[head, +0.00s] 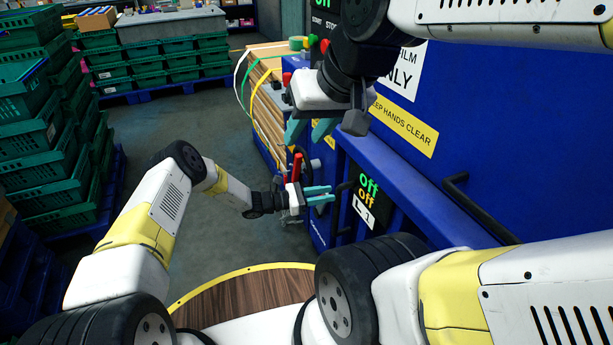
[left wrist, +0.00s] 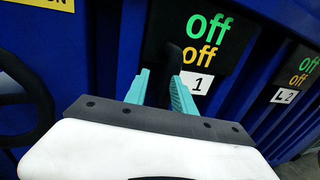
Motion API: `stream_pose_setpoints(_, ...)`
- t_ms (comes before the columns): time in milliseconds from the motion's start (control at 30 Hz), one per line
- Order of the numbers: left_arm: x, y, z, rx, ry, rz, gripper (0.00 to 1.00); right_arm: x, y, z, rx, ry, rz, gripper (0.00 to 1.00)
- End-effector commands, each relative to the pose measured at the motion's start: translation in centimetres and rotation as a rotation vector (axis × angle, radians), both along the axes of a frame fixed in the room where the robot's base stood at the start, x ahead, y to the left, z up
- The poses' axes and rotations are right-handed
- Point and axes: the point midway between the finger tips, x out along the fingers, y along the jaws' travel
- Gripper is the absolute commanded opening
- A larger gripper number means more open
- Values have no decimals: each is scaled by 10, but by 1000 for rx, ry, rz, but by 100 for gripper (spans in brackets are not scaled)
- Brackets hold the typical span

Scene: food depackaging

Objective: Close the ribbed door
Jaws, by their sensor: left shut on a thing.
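The blue ribbed front (left wrist: 225,115) fills most of the left wrist view, with a black panel (left wrist: 218,30) reading "off off" and a "1" label. In the head view its blue face (head: 400,180) lies right of my left gripper (head: 322,195). A black handle (left wrist: 172,62) stands out in front of the panel, between the teal fingers of my left gripper (left wrist: 163,92), which is shut on it. My right gripper (head: 309,130) hangs above the left one, fingers apart and empty. I cannot tell how far the door stands open.
A second black handle (head: 478,208) is on the blue machine at right. A yellow "keep hands clear" label (head: 404,124) sits above. The grey floor (head: 215,120) between is clear.

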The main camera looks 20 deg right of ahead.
Motion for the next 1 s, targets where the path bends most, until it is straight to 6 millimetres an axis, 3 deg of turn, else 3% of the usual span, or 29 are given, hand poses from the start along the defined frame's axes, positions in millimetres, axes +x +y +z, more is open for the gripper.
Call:
stream_pose_setpoints(33, -8, -16, 2, -1, 6, -7, 0, 0, 0, 0, 0, 0, 0, 36)
stream_pose_setpoints(167, -5, -3, 2, -2, 7, -3, 0, 0, 0, 0, 0, 0, 0, 36)
stream_pose_setpoints(367, 1, 33, 1, -6, 3, 8, 0, 0, 0, 0, 0, 0, 0, 36)
stream_pose_setpoints(700, 7, 110, 2, -5, -1, 6, 0, 0, 0, 0, 0, 0, 0, 36)
stream_pose_setpoints(1000, 8, 134, 1, -5, -2, 3, 0, 0, 0, 0, 0, 0, 0, 36)
